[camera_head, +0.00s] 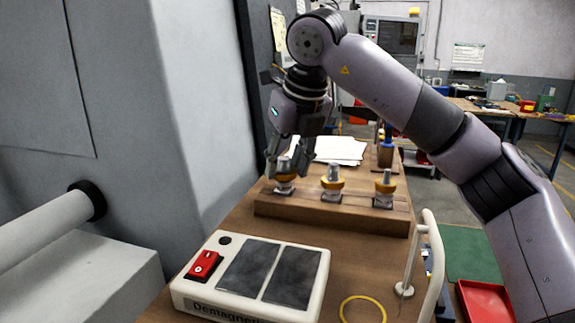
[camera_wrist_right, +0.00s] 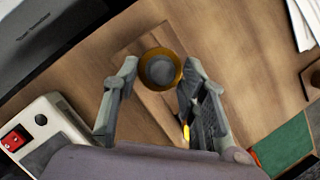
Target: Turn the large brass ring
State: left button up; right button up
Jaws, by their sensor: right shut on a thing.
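Three grey metal holders with brass-coloured rings stand upright in a row on a wooden block (camera_head: 330,215). The left brass ring (camera_head: 285,178) is between the fingers of my right gripper (camera_head: 284,171), which is shut on it from above. In the right wrist view this brass ring (camera_wrist_right: 146,72) circles a round grey top, with a finger of my right gripper (camera_wrist_right: 160,72) on either side. The middle ring (camera_head: 332,184) and the right ring (camera_head: 385,187) stand free. I cannot tell a size difference between the rings. My left gripper is not in view.
A white demagnetizer box (camera_head: 215,285) with a red switch (camera_head: 204,266) stands in front of the block. A thin yellow ring (camera_head: 363,308) lies flat beside it. Papers (camera_head: 335,149) lie behind the block. A white curved handle (camera_head: 434,260) and a red tray (camera_head: 488,303) are at the right.

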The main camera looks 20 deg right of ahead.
jog(key=shift+r, duration=0.1)
dwell(0.5)
jog(key=o, duration=1.2)
jog(key=shift+c, duration=0.2)
jog(key=v, duration=1.2)
jog(key=shift+a, duration=0.1)
